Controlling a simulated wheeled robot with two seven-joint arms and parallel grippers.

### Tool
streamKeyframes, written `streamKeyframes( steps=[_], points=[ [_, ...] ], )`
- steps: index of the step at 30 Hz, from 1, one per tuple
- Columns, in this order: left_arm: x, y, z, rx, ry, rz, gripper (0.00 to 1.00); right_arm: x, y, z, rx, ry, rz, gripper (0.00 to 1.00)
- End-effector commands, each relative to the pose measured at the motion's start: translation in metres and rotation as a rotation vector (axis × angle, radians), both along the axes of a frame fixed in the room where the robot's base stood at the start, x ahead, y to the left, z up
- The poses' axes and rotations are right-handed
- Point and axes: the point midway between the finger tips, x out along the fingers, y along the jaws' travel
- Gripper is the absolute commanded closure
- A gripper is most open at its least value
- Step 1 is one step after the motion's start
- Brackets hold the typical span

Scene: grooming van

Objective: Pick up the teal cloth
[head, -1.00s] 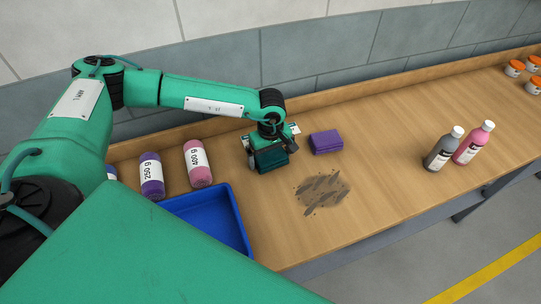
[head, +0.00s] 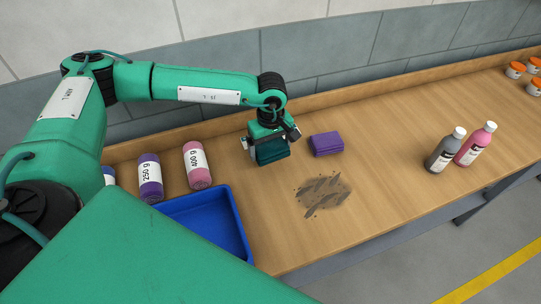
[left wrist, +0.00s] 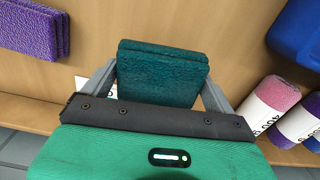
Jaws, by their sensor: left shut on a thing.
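The teal cloth (head: 271,150) is a folded dark teal block, held between the fingers of my left gripper (head: 270,143) in the head view. In the left wrist view the teal cloth (left wrist: 162,72) sits between the two grey fingers of the left gripper (left wrist: 160,85), one finger on each side. The cloth is close over the wooden counter; whether it still touches the wood I cannot tell. My right gripper is not in view.
A folded purple cloth (head: 326,143) lies just right of the teal one. A dark smudge (head: 323,193) is on the counter in front. A blue tray (head: 205,220) and labelled rolls, one pink (head: 197,166) and one purple (head: 151,178), are left. Bottles (head: 445,150) stand right.

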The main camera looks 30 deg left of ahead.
Motion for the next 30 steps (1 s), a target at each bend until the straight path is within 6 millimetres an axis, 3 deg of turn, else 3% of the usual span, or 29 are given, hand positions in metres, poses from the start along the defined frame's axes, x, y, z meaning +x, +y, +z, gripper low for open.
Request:
streamKeyframes(
  steps=[15, 21, 30],
  points=[
    [0.001, 0.0, 0.118, -0.002, -0.004, -0.001, 0.32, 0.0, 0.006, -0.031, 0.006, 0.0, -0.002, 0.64],
    [0.0, 0.0, 0.143, 0.0, -0.002, -0.001, 0.32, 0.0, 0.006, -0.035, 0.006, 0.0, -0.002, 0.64],
    [0.0, 0.0, 0.155, -0.001, -0.001, -0.001, 0.32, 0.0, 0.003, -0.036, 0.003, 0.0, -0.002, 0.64]
  ],
)
